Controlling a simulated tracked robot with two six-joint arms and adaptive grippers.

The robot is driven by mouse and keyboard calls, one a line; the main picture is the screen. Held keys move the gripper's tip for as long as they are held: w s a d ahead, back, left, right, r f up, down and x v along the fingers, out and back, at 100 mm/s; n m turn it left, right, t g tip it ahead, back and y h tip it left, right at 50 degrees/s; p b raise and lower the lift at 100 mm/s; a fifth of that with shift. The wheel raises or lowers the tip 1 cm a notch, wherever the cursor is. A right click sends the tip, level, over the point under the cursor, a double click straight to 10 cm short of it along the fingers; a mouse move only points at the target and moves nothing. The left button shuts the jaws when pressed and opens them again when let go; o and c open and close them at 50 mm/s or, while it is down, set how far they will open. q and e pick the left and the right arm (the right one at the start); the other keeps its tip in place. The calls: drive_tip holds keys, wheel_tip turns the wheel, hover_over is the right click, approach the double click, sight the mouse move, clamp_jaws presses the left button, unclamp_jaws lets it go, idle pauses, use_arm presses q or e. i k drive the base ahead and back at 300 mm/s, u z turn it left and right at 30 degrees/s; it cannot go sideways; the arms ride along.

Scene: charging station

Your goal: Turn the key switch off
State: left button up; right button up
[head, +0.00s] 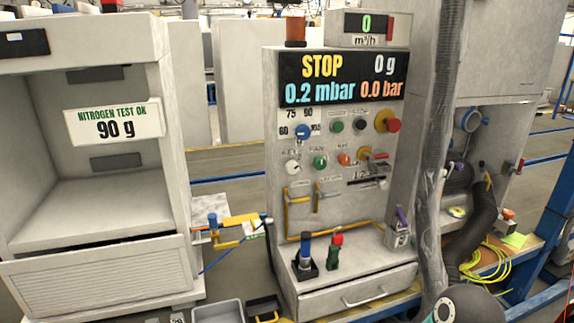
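The grey control cabinet (340,222) stands in the middle of the head view, with its panel facing me. A small switch with a yellowish body and a red piece sticking out (373,155) sits at the right of the lower row, under the red emergency button (392,125). The display (341,79) reads STOP, 0 g, 0.2 mbar and 0.0 bar. Neither of my grippers shows in the head view.
A blue knob (302,131), a white knob (292,167) and a green button (320,162) crowd the panel. A corrugated hose (437,150) hangs along its right side. An open chamber (95,185) stands at left. Blue-topped and red-topped handles (335,252) stand on the ledge.

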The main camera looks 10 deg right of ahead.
sight(292, 167)
drive_tip(key=i, duration=0.9)
drive_tip(key=z, duration=0.05)
